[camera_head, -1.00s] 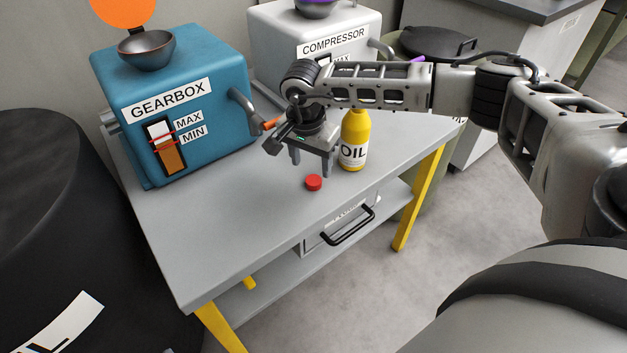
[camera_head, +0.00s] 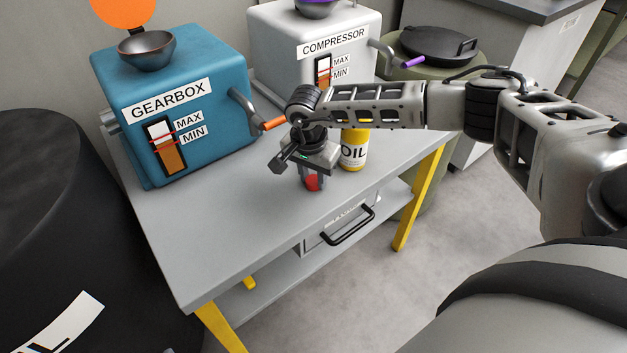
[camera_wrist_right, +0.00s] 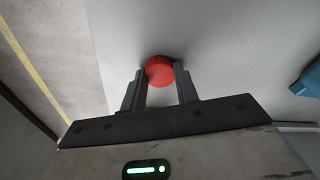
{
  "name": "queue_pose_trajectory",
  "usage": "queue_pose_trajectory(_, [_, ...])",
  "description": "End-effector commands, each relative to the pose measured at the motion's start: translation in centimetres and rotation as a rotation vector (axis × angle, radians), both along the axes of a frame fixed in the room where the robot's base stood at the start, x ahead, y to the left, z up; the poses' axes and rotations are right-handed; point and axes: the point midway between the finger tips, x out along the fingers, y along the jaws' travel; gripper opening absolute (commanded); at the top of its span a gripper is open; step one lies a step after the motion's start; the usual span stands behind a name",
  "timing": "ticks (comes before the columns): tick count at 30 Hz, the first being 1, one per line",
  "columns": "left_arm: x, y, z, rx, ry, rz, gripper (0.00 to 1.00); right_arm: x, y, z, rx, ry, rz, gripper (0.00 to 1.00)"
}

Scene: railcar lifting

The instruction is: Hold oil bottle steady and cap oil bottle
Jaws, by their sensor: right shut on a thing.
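The yellow oil bottle (camera_head: 354,150) stands upright on the grey table, its white label reading OIL. My right arm hides its top. The red cap (camera_head: 313,183) is at the table top, left of the bottle and nearer the front. My right gripper (camera_head: 311,180) points down over it and is shut on the cap. In the right wrist view the red cap (camera_wrist_right: 160,71) sits between the two dark fingertips. My left gripper is not in view.
The blue gearbox (camera_head: 180,100) stands at the table's left, its orange-tipped lever (camera_head: 272,123) close to my right gripper. The white compressor (camera_head: 300,45) stands behind. The table (camera_head: 220,230) is clear at the front left, above a drawer with a black handle (camera_head: 348,225).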

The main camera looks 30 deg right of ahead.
Motion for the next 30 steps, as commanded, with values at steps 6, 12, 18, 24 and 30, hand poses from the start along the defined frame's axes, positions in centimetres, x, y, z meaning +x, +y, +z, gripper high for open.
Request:
queue_pose_trajectory(6, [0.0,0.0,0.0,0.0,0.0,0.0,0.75,0.0,0.0,0.1,0.0,0.0,0.0,0.06])
queue_pose_trajectory(12, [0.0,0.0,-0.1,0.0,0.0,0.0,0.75,0.1,0.0,1.7,0.0,-0.004,0.0,0.06])
queue_pose_trajectory(18, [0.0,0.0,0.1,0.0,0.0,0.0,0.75,-1.3,0.6,5.0,0.002,-0.003,0.004,0.06])
queue_pose_trajectory(24, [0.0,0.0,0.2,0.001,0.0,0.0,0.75,-4.8,2.3,9.6,0.0,-0.005,0.006,0.06])
queue_pose_trajectory(30, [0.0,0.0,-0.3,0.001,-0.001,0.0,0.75,-9.3,4.4,11.3,0.0,-0.002,0.004,0.06])
